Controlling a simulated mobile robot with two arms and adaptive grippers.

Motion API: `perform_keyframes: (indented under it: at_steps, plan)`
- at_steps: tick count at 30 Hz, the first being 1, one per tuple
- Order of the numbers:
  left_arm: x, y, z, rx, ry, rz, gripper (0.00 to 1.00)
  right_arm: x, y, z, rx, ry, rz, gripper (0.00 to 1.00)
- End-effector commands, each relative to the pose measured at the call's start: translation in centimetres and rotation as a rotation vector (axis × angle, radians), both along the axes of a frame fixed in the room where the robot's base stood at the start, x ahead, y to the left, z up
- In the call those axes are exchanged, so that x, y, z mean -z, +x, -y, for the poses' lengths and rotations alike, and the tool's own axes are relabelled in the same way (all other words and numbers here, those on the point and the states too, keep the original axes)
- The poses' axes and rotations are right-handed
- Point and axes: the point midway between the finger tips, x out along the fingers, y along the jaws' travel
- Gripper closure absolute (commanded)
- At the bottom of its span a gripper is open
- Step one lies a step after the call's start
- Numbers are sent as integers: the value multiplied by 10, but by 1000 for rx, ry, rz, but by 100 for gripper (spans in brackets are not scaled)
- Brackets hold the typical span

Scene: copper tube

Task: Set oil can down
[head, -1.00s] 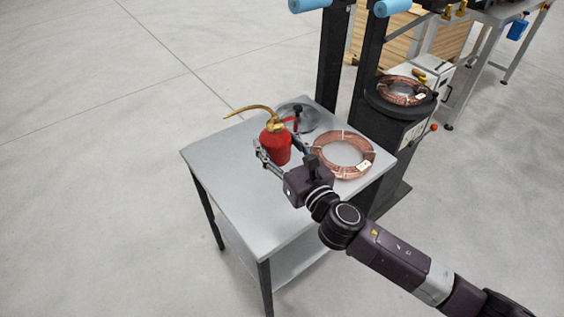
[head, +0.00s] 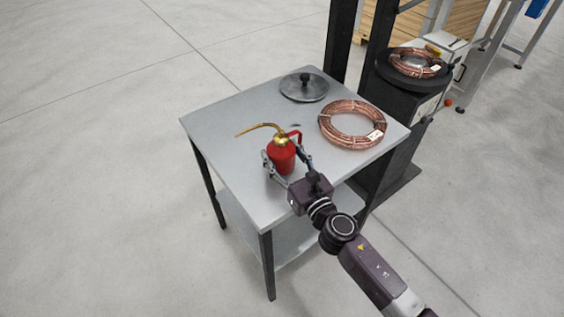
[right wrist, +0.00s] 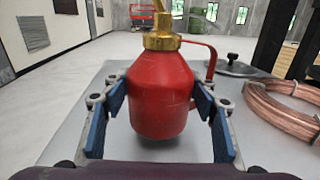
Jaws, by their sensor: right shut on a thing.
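The red oil can (head: 281,158) with a brass neck and a thin curved spout is upright over the grey metal table (head: 222,124), near its front middle. It also shows large in the right wrist view (right wrist: 161,95). My right gripper (head: 285,165) is shut on its body, one blue-padded finger on each side, as the right wrist view shows. I cannot tell whether the can's base touches the tabletop. My left gripper is not in view.
A copper tube coil (head: 352,125) lies to the right of the can. A round metal lid with a black knob (head: 304,88) lies at the back. A dark machine (head: 400,107) carrying another copper coil (head: 416,63) stands beyond the right edge. The table's left part is bare.

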Motion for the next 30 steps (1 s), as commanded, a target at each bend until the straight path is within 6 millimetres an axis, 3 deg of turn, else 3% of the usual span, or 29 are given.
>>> perform_keyframes:
  at_steps: [3, 16, 17, 18, 21, 30]
  plan:
    - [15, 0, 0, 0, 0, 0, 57, 18, 0, 0, 1, 4, 1, 83]
    - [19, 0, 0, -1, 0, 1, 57, 23, 0, 0, 0, 0, 3, 83]
    - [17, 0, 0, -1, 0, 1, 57, 22, 0, 0, 0, 0, 1, 43]
    - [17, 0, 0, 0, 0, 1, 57, 22, 0, 0, 0, 0, 1, 39]
    - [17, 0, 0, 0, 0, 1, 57, 22, 0, 0, 0, 0, 0, 29]
    - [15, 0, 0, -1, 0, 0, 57, 20, 0, 0, 1, 0, 1, 29]
